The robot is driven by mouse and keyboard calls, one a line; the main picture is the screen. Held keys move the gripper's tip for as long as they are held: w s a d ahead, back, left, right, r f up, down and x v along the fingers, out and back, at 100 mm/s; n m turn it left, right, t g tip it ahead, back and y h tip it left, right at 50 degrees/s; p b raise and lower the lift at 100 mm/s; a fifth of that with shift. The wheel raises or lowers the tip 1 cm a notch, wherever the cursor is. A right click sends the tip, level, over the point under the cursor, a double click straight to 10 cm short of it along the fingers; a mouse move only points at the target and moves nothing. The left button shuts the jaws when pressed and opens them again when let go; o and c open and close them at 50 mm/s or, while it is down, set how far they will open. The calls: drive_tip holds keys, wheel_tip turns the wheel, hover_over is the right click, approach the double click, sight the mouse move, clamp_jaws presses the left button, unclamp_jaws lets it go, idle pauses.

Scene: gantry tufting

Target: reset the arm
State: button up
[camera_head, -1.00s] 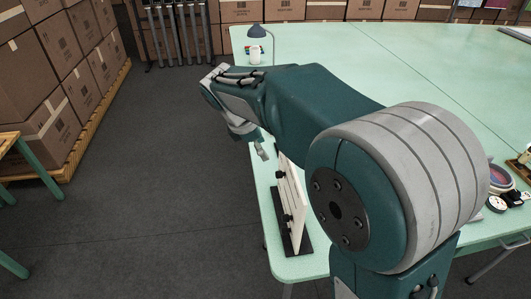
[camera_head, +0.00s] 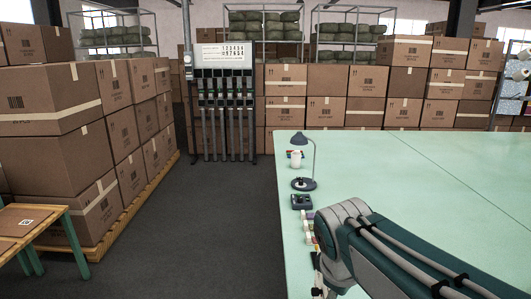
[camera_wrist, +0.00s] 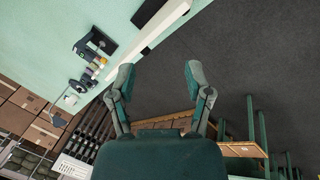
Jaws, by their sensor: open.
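My gripper (camera_wrist: 159,76) is open in the wrist view. Its two fingers stand wide apart with nothing between them, over dark floor beside the table edge. In the head view, part of my grey and teal arm (camera_head: 385,255) reaches in from the lower right over the near left edge of the mint-green table (camera_head: 425,175). The fingers are mostly hidden or cut off at the bottom there.
A desk lamp (camera_head: 304,160), a small dark device (camera_head: 300,201) and small coloured items line the table's left edge. A white board (camera_wrist: 155,28) shows on the table in the wrist view. Stacked cartons (camera_head: 60,120) stand on a pallet at left. The floor (camera_head: 200,235) between is clear.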

drive_tip(key=s+d+f+m+t+y, duration=0.1)
drive_tip(key=s+f+m+t, duration=0.1)
drive_tip(key=s+m, duration=0.7)
drive_tip(key=s, duration=0.2)
drive_tip(key=shift+s+d+f+y, duration=0.15)
drive_tip(key=shift+s+d+y, duration=0.15)
drive_tip(key=shift+d+y, duration=0.1)
idle(2.2)
